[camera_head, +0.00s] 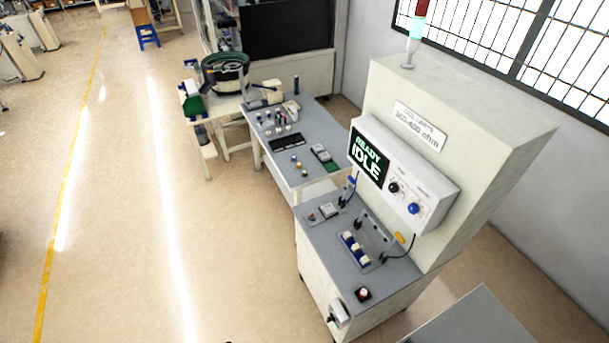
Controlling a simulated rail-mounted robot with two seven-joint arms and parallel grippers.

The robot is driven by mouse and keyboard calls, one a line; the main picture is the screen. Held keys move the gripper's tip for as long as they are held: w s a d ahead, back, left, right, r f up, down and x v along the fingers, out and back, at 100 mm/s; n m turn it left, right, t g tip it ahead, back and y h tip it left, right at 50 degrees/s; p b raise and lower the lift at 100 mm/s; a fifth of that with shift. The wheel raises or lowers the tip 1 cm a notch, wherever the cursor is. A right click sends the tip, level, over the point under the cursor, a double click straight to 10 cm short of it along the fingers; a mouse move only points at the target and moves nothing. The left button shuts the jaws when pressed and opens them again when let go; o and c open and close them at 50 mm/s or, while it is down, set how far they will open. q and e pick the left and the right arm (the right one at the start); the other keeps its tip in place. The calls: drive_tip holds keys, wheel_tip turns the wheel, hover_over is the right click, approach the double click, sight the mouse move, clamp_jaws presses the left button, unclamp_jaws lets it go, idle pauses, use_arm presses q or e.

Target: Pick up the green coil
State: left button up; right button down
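Several small coloured parts (299,166) stand in a short row on the grey-topped workbench (318,185), near its front end. They are too small for me to tell surely which one is the green coil; the part nearest the front of the row looks greenish. A flat green-and-grey device (325,156) lies to the right of the row. Neither of my grippers shows in the head view.
A test cabinet (455,125) with a "READY IDLE" screen (368,158) stands at the right, its grey ledge (322,228) carrying blue-and-white parts (355,247). A bowl feeder (225,72) stands behind the workbench. The floor (130,220) at left is clear.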

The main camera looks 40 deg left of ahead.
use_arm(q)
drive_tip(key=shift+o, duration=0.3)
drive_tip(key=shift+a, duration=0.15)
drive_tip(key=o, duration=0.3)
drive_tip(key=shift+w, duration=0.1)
